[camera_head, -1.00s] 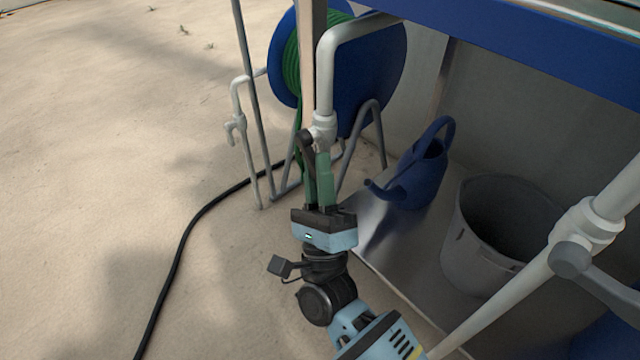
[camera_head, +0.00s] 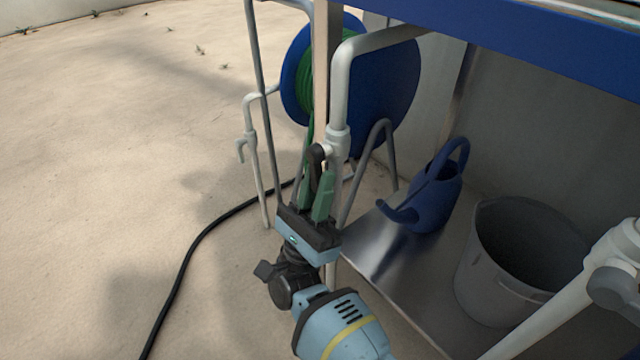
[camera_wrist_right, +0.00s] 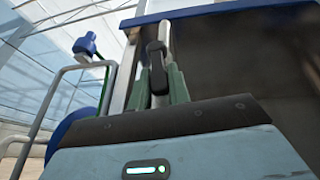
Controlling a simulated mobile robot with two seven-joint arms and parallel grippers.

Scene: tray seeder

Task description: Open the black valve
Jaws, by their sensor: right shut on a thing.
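The black valve handle (camera_head: 318,158) sits on the white pipe (camera_head: 338,100) beside the table leg. My right gripper (camera_head: 318,185) comes up from below, with its green fingers closed around the handle. In the right wrist view the black handle (camera_wrist_right: 156,68) stands between the two green fingers (camera_wrist_right: 158,85). The lower part of the handle is partly hidden by the fingers. My left gripper is in neither view.
A hose reel (camera_head: 375,85) on a grey frame stands behind the pipe. A blue watering can (camera_head: 436,195) and a grey bucket (camera_head: 500,262) stand on the metal shelf (camera_head: 385,245). A grey-handled valve (camera_head: 612,285) is at the right. A black hose crosses open floor.

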